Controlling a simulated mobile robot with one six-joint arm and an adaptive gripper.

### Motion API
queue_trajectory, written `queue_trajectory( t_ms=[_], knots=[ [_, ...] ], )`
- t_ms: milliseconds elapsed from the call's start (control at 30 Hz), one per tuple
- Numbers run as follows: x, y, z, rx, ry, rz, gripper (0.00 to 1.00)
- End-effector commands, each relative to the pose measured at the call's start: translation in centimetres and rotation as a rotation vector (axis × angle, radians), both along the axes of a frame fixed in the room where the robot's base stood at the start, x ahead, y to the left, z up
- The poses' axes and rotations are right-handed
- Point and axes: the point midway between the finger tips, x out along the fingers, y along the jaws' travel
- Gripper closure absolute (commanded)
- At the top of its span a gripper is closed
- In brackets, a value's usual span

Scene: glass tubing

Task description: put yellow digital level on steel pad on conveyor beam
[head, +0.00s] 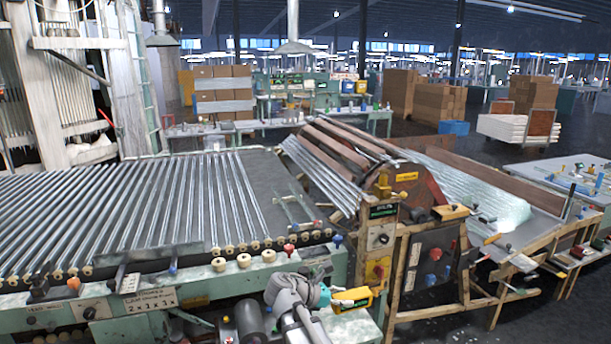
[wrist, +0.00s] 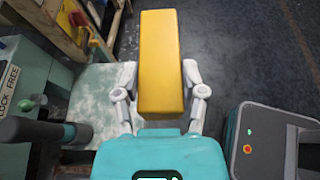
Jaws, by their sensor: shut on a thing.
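The yellow digital level (head: 352,299) is in my gripper (head: 328,298), at the lower middle of the head view. In the wrist view the level (wrist: 160,50) is a long yellow block, with the white fingers of my gripper (wrist: 160,88) closed on its two sides. Its far end sticks out beyond the fingers. The green conveyor beam (head: 215,283) runs along the front of the roller conveyor, left of my gripper. Small dark plates sit along it, one of them (head: 122,277) near a label. I cannot tell for sure which is the steel pad.
Glass tubes (head: 120,215) lie across the conveyor. A worn pale-green surface (wrist: 98,95) is below and left of the level. A wooden-framed machine with a control panel (head: 382,240) stands to the right.

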Motion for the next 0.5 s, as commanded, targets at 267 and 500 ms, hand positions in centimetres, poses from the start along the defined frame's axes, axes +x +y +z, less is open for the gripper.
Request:
queue_trajectory(
  t_ms=[267, 500],
  knots=[
    [0.0, 0.0, 3.1, -0.001, 0.0, 0.0, 1.0],
    [0.0, 0.0, 3.5, -0.001, 0.0, 0.0, 1.0]
  ],
)
